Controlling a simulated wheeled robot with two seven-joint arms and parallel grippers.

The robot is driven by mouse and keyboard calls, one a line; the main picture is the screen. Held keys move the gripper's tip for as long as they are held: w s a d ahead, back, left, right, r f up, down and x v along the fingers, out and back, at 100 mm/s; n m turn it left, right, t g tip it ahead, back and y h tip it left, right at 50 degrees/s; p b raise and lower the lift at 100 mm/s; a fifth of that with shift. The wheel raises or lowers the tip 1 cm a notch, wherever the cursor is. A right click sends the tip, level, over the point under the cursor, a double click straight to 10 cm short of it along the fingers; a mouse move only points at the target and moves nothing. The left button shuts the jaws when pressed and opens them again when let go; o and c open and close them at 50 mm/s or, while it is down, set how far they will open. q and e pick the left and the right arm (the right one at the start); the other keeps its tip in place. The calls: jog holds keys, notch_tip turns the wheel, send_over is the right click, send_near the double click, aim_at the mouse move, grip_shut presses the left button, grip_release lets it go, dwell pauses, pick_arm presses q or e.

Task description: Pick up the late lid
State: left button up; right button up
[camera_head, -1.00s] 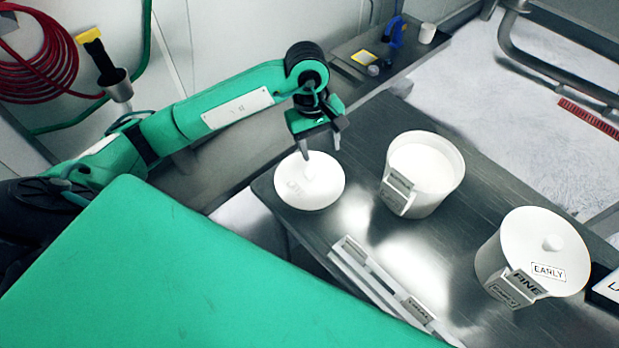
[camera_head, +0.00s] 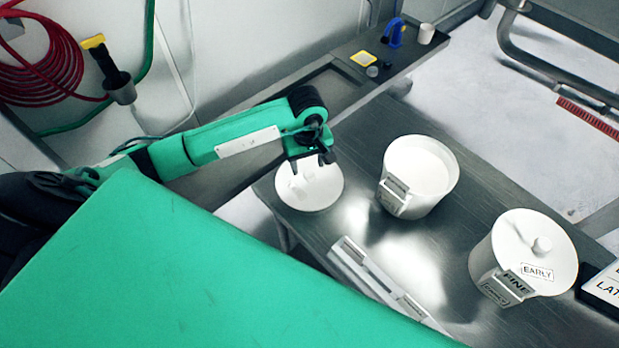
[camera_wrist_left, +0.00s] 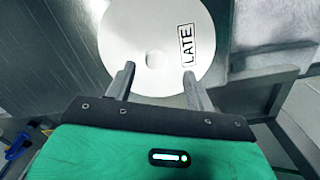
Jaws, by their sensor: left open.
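The late lid (camera_head: 322,194) is a round white disc lying flat at the near left end of the dark metal table (camera_head: 345,222). In the left wrist view the lid (camera_wrist_left: 130,25) carries a "LATE" label and a small round knob (camera_wrist_left: 156,58) near its middle. My left gripper (camera_head: 309,166) is over the lid, pointing down. In the left wrist view my left gripper (camera_wrist_left: 159,73) is open, its fingertips on either side of the knob, with nothing held. I cannot tell the exact height of the tips above the lid. My right gripper is out of view.
An open white tub (camera_head: 418,165) of pale powder stands right of the lid. Another tub has the "EARLY" lid (camera_head: 535,250) on it. A narrow white rack (camera_head: 375,275) lies near the front edge. A black-edged sign (camera_head: 603,290) stands at the far right.

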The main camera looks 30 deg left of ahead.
aim_at(309, 174)
pick_arm(q)
jog(key=f+p, duration=0.2)
jog(key=f, duration=0.1)
jog(key=shift+w+d+f, duration=0.1)
jog(key=shift+w+d, duration=0.05)
jog(key=shift+w, duration=0.05)
jog(key=shift+f, duration=0.6)
jog(key=c, duration=1)
